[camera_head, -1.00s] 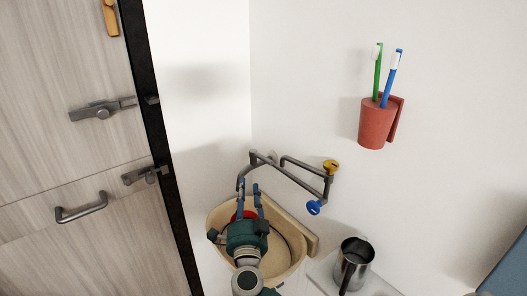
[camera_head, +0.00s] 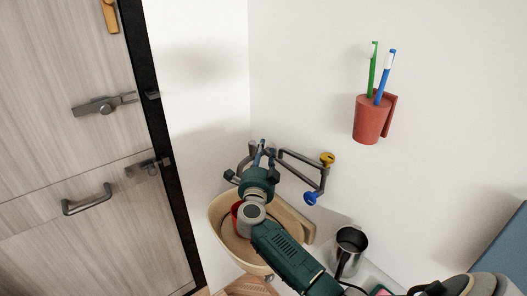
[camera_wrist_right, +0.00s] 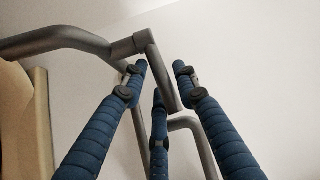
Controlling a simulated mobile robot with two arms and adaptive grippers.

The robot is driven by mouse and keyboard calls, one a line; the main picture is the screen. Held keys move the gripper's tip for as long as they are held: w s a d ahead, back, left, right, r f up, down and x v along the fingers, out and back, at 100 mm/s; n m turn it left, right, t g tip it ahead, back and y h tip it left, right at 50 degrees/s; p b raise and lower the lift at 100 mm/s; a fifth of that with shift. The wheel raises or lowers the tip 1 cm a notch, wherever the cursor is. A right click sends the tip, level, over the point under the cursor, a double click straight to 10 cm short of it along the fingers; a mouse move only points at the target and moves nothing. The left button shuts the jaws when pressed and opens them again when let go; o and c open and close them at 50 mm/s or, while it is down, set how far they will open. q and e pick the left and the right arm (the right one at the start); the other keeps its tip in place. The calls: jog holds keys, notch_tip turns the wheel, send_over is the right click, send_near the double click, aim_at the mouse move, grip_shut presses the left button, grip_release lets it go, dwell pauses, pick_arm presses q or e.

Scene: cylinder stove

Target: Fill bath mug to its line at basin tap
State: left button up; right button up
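The cream basin (camera_head: 297,222) is in the corner with the grey tap pipe (camera_head: 300,157) above it. The tap has a yellow knob (camera_head: 327,158) and a blue knob (camera_head: 310,198). A red object (camera_head: 236,213) in the basin is mostly hidden by my right gripper; I cannot tell if it is the mug. A steel mug (camera_head: 350,243) stands upright at the right. My right gripper (camera_head: 262,149) is at the pipe's left end. In the wrist view its blue fingers (camera_wrist_right: 160,68) are apart, with grey pipe (camera_wrist_right: 157,62) showing between them. My left gripper is out of view.
A red cup (camera_head: 370,119) with two toothbrushes hangs on the wall. A wooden door (camera_head: 85,195) with handles is at the left. A white ledge (camera_head: 375,277) bears the steel mug. A blue panel (camera_head: 505,245) is at the right edge.

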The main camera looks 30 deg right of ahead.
grip_shut()
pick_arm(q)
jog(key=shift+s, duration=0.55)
pick_arm(e)
jog(key=shift+w+a+f+m+g+h+b, duration=0.15)
jog(key=shift+a+m+g+h+b, duration=0.15)
jog(key=shift+m+g+h+b, duration=0.25)
pick_arm(q)
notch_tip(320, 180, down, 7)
jog(key=b, duration=0.5)
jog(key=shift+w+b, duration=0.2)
jog(key=shift+b, duration=0.15)
pick_arm(e)
jog(key=m+g+h, duration=0.1)
jog(key=a+m+g+h, duration=0.1)
jog(key=g, duration=0.1)
jog(key=m+g+h, duration=0.1)
jog(key=g, duration=0.1)
jog(key=shift+a+m+h, duration=0.25)
jog(key=shift+a+m, duration=0.1)
jog(key=shift+a, duration=0.05)
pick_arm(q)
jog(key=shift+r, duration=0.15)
